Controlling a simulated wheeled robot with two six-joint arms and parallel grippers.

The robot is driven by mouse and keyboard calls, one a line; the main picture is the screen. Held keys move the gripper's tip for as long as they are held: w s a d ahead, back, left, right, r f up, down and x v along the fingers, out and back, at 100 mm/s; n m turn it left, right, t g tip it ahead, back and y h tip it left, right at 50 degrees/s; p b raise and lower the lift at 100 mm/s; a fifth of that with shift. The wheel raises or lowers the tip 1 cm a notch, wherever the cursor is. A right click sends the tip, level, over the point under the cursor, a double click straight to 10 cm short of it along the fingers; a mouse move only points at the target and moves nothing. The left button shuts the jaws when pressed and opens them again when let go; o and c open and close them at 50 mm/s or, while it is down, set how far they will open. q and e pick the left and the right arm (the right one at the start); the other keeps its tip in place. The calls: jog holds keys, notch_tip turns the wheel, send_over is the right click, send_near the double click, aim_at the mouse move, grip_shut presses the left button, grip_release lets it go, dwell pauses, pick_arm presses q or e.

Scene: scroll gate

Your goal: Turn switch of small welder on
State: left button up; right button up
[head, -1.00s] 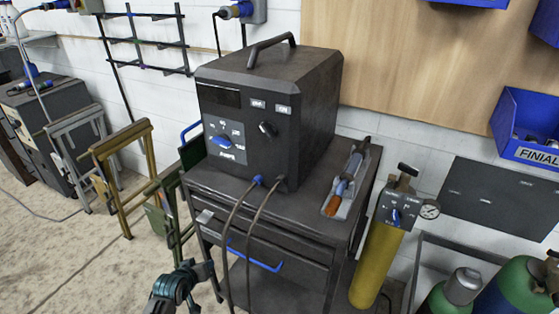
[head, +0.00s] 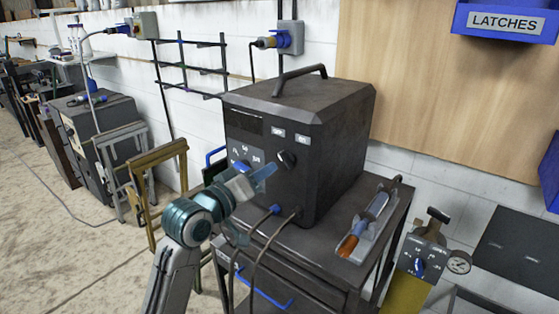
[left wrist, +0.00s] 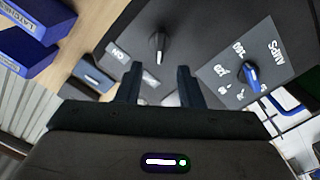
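The small welder (head: 330,130) is a dark grey box with a top handle, standing on a cart. Its black switch knob (head: 287,159) is on the front face below two small white labels (head: 290,135). In the left wrist view, the knob (left wrist: 158,45) shows beyond the fingertips, roughly between them, with an "ON" label to its left. The blue AMPS dial (left wrist: 252,75) is at the right there; my arm partly hides it in the head view. My left gripper (left wrist: 158,75) is open and empty, in front of the panel and apart from the knob. My right gripper is out of view.
Two cables (head: 262,235) leave the welder's lower front and hang over the cart (head: 330,258). A torch with an orange tip (head: 368,222) lies on the cart's right side. A yellow gas cylinder (head: 405,293) stands to its right. Metal frames stand left of the cart.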

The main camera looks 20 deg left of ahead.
aim_at(282, 161)
pick_arm(q)
jog(key=p+x, duration=0.1)
jog(key=x, duration=0.5)
jog(key=shift+w+d, duration=0.1)
jog(key=shift+w, duration=0.2)
grip_shut()
